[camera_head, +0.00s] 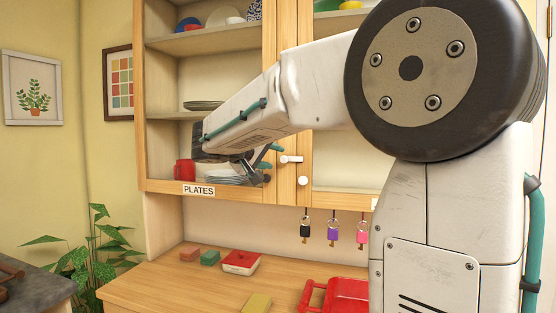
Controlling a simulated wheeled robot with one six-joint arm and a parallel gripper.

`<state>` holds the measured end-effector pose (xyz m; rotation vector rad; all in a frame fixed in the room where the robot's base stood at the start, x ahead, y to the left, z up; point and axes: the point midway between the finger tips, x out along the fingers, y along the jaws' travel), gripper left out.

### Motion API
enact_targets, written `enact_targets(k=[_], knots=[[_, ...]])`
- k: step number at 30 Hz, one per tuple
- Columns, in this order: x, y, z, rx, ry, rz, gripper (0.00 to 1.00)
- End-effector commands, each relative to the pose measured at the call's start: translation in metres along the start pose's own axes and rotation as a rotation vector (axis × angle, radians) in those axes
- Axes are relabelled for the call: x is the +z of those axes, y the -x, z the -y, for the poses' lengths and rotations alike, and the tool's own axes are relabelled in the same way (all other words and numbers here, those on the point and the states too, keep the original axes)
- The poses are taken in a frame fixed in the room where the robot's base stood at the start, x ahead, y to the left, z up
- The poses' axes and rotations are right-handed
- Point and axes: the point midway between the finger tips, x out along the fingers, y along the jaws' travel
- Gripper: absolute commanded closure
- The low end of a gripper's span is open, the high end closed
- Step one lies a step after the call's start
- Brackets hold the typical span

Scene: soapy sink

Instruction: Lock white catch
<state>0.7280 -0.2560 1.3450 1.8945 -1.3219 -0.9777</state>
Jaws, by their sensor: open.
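The white catch (291,159) is a small bar on the wooden cabinet front, close to the seam between the two doors. It looks roughly level. A round white knob (303,181) sits just below it on the right door. My gripper (270,163) is open and empty, just left of the catch, with its dark fingers and teal parts pointing right. It appears apart from the catch, but the depth between them is hard to tell. My arm hides part of the left door and the upper middle of the cabinet.
The cabinet (226,191) holds plates, bowls and a red mug (184,172). Keys with black, purple (333,232) and pink tags hang below it.

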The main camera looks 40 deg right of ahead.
Motion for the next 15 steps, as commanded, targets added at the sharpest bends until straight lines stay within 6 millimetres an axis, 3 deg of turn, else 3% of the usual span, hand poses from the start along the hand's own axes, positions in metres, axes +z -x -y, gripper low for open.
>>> enact_targets(k=[6, 15], knots=[[0.0, 0.027, 0.001, -0.002, 0.001, -0.001, 0.57], [0.001, 0.03, 0.0, 0.0, 0.001, 0.002, 0.57]])
